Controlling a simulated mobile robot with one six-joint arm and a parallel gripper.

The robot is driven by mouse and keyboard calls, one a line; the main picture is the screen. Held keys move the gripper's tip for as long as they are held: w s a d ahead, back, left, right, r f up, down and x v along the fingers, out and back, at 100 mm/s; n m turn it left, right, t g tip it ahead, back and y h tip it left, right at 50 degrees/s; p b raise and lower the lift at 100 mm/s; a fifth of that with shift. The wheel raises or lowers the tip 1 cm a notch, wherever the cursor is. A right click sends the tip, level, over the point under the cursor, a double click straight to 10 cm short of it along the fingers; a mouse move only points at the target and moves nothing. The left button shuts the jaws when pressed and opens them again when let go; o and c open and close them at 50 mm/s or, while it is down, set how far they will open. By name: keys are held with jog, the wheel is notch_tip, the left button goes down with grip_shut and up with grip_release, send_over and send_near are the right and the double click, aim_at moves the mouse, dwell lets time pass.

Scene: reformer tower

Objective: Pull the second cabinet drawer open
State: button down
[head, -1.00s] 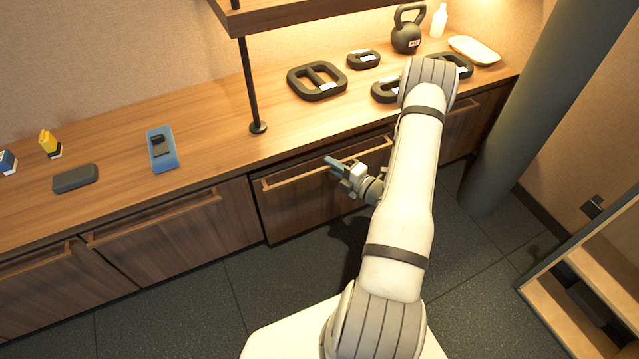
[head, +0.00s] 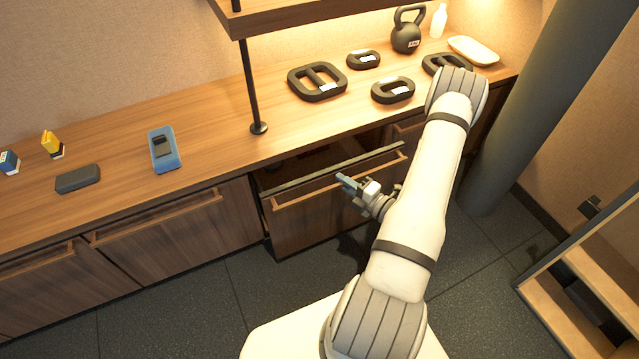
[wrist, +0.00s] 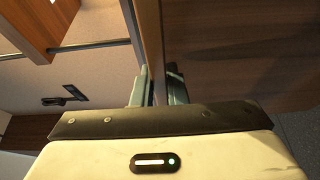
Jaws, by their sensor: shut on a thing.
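The wooden cabinet drawer (head: 325,212) in front of my arm stands partly pulled out, with a dark gap showing between its front and the worktop. A long wooden handle strip runs along the top of its front. My gripper (head: 348,184) is shut on this handle near the middle of the drawer front. In the wrist view the two fingers (wrist: 158,90) sit on either side of the handle edge (wrist: 150,40), and the drawer front (wrist: 235,50) fills the right side. The drawer's inside is mostly dark.
Closed drawers (head: 175,240) lie to the left. The worktop (head: 215,130) holds a blue device (head: 163,150), black weights (head: 317,82) and a kettlebell (head: 406,32). A dark round column (head: 530,100) and a wooden shelf unit (head: 590,270) stand at right. Floor before the left drawers is clear.

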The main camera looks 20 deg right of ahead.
jog(key=s+p, duration=0.2)
jog(key=s, duration=1.7)
jog(key=shift+s+d, duration=0.2)
jog(key=shift+d, duration=0.2)
jog(key=c, duration=0.8)
grip_release()
jog(key=shift+a, duration=0.1)
jog(key=v, duration=0.6)
jog(key=shift+p, duration=0.45)
dwell(0.5)
